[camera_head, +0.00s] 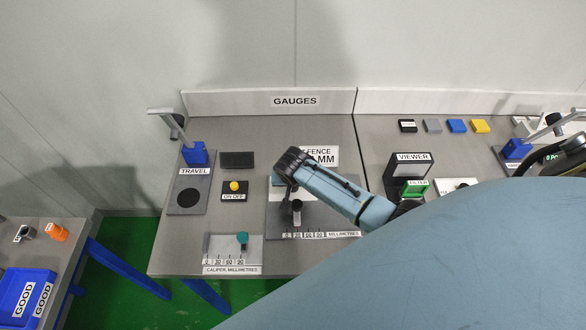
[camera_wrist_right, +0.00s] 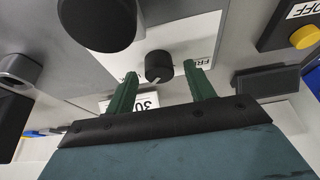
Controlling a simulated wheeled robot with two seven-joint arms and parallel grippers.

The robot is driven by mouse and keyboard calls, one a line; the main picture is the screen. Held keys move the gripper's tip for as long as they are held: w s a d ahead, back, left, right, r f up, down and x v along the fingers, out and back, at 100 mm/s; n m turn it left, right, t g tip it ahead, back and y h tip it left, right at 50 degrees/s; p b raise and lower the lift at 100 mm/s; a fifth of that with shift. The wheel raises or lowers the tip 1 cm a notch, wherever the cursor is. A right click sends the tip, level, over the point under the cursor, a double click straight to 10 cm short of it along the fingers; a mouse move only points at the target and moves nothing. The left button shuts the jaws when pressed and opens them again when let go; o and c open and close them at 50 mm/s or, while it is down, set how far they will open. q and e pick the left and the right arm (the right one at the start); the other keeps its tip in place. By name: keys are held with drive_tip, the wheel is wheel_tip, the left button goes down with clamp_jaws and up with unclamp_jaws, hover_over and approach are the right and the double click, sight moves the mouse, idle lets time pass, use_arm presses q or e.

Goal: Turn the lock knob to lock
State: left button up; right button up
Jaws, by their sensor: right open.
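The lock knob (camera_wrist_right: 158,65) is a small round black knob with a white pointer line, on a white plate with a partly hidden label that starts with "FR". In the right wrist view my right gripper (camera_wrist_right: 161,71) is open, with its two dark green fingers on either side of the knob. Gaps show between the fingers and the knob; whether they touch it cannot be told. In the head view my right arm reaches in from the right and its black wrist end (camera_head: 290,163) is over the FENCE plate (camera_head: 275,222). The knob is hidden there. My left gripper is not in view.
A black-stemmed handle (camera_head: 297,207) stands on the fence plate close by. A yellow ON OFF button (camera_head: 234,186), the TRAVEL stand (camera_head: 183,198), a caliper plate (camera_head: 220,246) and the VIEWER box (camera_head: 410,163) surround it. My own blue arm covers the lower right.

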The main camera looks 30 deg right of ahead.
drive_tip(key=v, duration=1.3)
